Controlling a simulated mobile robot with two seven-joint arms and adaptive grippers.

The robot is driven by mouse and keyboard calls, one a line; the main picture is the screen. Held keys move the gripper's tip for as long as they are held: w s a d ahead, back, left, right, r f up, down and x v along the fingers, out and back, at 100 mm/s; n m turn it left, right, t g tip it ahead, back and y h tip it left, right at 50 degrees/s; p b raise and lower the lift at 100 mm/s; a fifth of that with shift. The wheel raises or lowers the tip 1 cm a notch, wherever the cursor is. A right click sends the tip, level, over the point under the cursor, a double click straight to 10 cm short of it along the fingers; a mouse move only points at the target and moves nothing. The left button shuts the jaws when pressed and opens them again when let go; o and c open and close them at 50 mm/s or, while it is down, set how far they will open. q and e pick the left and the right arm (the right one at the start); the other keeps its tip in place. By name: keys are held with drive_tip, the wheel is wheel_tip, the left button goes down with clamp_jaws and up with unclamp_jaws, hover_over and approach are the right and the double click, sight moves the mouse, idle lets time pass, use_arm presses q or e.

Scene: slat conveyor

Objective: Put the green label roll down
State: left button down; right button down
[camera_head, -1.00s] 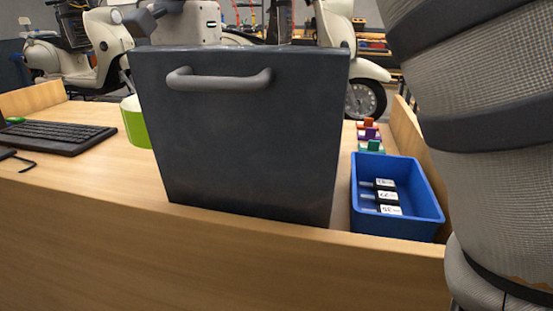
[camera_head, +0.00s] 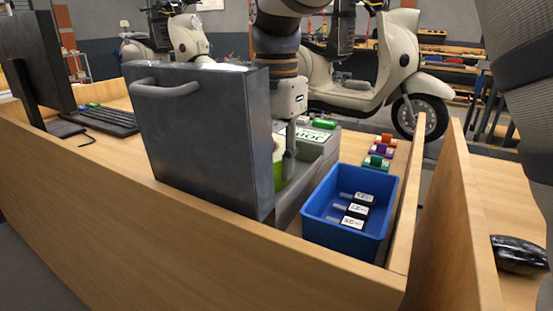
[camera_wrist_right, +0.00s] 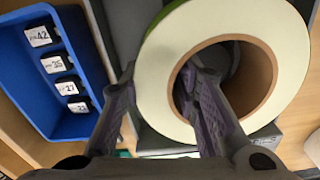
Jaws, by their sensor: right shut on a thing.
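The green label roll (camera_wrist_right: 160,80) has a pale face and a brown core, and fills the upper middle of the right wrist view. My right gripper (camera_wrist_right: 165,85) is shut on its wall, one finger inside the core and one outside. In the head view, a green sliver of the roll (camera_head: 282,184) shows past the right edge of a dark grey panel; the rest is hidden. My right gripper (camera_head: 288,155) also shows there, pointing down behind the panel, its tips hidden. I cannot tell whether the roll touches the surface below. My left gripper is not in view.
The dark panel (camera_head: 200,135) with a handle stands in front of the roll. A blue bin (camera_head: 345,238) with several labelled items is close on the right. A box with a printed white top (camera_head: 318,135) is behind. A keyboard (camera_head: 105,120) lies left.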

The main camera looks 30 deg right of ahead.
drive_tip(key=c, duration=1.5)
unclamp_jaws()
drive_tip(key=shift+s, duration=0.1)
wheel_tip(320, 180, up, 12)
drive_tip(key=shift+r+b, duration=0.1)
drive_tip(key=shift+b, duration=0.25)
